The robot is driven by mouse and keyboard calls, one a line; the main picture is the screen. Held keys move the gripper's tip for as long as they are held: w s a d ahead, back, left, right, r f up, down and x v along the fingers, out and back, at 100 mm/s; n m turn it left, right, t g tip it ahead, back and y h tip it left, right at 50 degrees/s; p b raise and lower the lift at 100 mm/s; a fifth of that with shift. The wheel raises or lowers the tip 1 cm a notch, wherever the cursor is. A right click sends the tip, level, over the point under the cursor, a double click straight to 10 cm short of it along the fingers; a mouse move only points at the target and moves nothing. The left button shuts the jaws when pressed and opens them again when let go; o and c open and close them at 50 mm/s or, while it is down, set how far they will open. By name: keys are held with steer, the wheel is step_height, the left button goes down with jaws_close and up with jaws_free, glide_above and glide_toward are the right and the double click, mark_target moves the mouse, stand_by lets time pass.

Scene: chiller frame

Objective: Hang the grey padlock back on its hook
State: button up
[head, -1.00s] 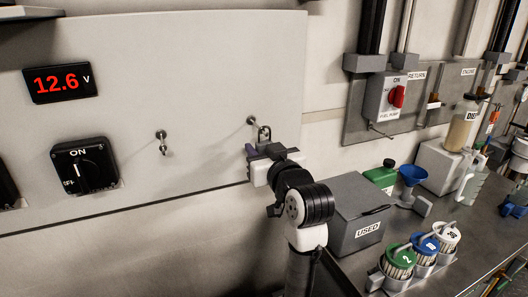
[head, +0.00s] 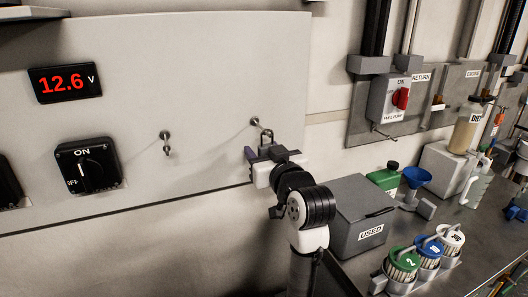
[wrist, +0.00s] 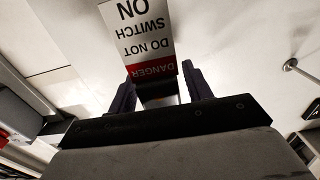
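The grey padlock's shackle (head: 266,136) stands up above my gripper (head: 262,154) in the head view. The right hook (head: 254,122) on the pale panel is just up and left of the shackle; I cannot tell whether they touch. In the wrist view my gripper (wrist: 158,92) has its two dark fingers on either side of a grey block, which looks like the padlock body. A white and red danger tag (wrist: 140,38) shows upside down just beyond it. The left hook (head: 165,136) is farther along the panel; a hook (wrist: 291,65) also shows at the wrist view's right.
The panel carries a red 12.6 V display (head: 65,83) and a black rotary switch (head: 88,165). A grey USED bin (head: 355,215) stands close right of my arm. Filters (head: 403,262), a blue funnel (head: 417,177) and a green container (head: 384,179) crowd the bench.

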steer(key=shift+o, duration=0.8)
